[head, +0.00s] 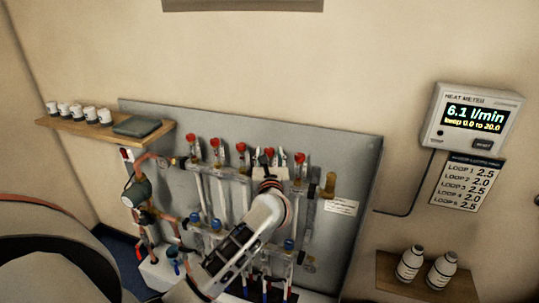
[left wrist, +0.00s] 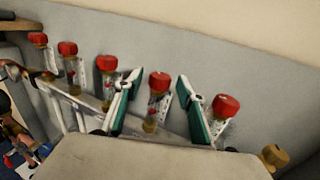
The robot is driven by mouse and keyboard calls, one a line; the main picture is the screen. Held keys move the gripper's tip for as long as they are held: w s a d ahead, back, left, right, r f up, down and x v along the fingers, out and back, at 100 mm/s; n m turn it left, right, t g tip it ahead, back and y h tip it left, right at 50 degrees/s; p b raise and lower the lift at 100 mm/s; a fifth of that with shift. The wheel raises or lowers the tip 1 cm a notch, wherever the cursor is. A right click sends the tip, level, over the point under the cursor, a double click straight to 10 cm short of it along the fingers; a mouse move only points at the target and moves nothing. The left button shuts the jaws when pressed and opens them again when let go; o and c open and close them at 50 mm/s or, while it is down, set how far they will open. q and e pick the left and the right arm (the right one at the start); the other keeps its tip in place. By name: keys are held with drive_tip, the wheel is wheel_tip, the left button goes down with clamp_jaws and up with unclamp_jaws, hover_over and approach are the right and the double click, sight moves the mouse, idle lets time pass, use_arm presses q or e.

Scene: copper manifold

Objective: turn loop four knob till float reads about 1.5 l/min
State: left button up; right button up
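A row of red-capped knobs on clear float tubes runs along the manifold bar. In the left wrist view the fourth knob from the left (left wrist: 158,82) stands between the two fingers of my left gripper (left wrist: 160,98). The fingers are apart, and I see wall on both sides of the knob. The float's reading is too small to tell. My right gripper is not in view.
The wall heat meter (head: 471,117) shows 6.1 l/min; a loop chart (head: 467,182) hangs below it. A shelf (head: 85,130) with white cups is at the left, another shelf (head: 390,285) with two bottles at lower right. A brass fitting (left wrist: 274,157) ends the bar.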

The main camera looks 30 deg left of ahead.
use_arm(q)
drive_tip(key=v, duration=1.1)
drive_tip(key=shift+s+d, duration=0.2)
drive_tip(key=shift+s, duration=0.1)
drive_tip(key=s+d+f+m+t+h, duration=0.35)
drive_tip(key=d+m+h, duration=0.3)
drive_tip(key=m, duration=0.85)
drive_tip(key=s+d+f+m+t+h, duration=0.2)
drive_tip(key=s+d+f+m+h, duration=0.4)
drive_tip(key=m, duration=0.8)
drive_tip(key=s+d+f+m+g, duration=0.1)
drive_tip(key=s+f+m+g, duration=0.4)
drive_tip(key=f+m, duration=0.4)
drive_tip(key=s+d+f+m+g, duration=0.1)
drive_tip(key=s+f+m+g, duration=0.3)
drive_tip(key=s+f+m, duration=0.4)
wheel_tip(320, 180, down, 6)
drive_tip(key=shift+s+d+f+m+g, duration=0.1)
drive_tip(key=shift+s+d+m+g, duration=0.25)
drive_tip(key=shift+m, duration=0.25)
